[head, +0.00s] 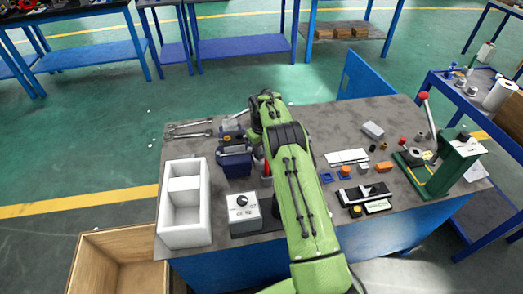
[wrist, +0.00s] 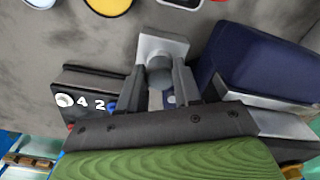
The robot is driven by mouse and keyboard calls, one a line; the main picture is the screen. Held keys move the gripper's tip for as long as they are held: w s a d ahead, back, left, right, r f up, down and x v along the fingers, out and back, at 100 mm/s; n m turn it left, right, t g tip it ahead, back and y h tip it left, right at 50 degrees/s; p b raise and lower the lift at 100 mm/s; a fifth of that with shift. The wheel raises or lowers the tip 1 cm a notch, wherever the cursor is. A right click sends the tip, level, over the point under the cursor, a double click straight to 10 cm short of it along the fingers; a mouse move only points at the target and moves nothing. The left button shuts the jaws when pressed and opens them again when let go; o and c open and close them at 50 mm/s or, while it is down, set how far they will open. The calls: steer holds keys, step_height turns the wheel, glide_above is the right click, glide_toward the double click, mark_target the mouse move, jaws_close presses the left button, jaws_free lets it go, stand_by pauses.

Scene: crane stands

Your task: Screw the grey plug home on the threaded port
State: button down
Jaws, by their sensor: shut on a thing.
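In the wrist view my gripper (wrist: 160,82) is shut on the grey plug (wrist: 159,72), a small rounded grey piece between its two fingertips. A light grey square block (wrist: 161,45) lies right beyond the plug. The threaded port itself cannot be made out, and I cannot tell whether the plug touches it or how far it is engaged. In the head view my green arm reaches over the middle of the table and hides the gripper and plug.
A dark blue vise-like body (wrist: 255,62) stands close to the right of my gripper, and a black box with white "4 2" markings (wrist: 85,98) close to its left. On the grey table (head: 345,118) are a white two-part bin (head: 205,205) and a green press (head: 445,165).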

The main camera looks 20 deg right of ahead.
steer(key=m, duration=0.3)
steer(key=shift+r, duration=0.1)
steer(key=shift+m, duration=1.1)
steer(key=shift+m, duration=0.7)
steer(key=c, duration=1.1)
jaws_free()
steer(key=shift+m, duration=0.5)
steer(key=shift+c, duration=0.2)
steer(key=o, duration=0.4)
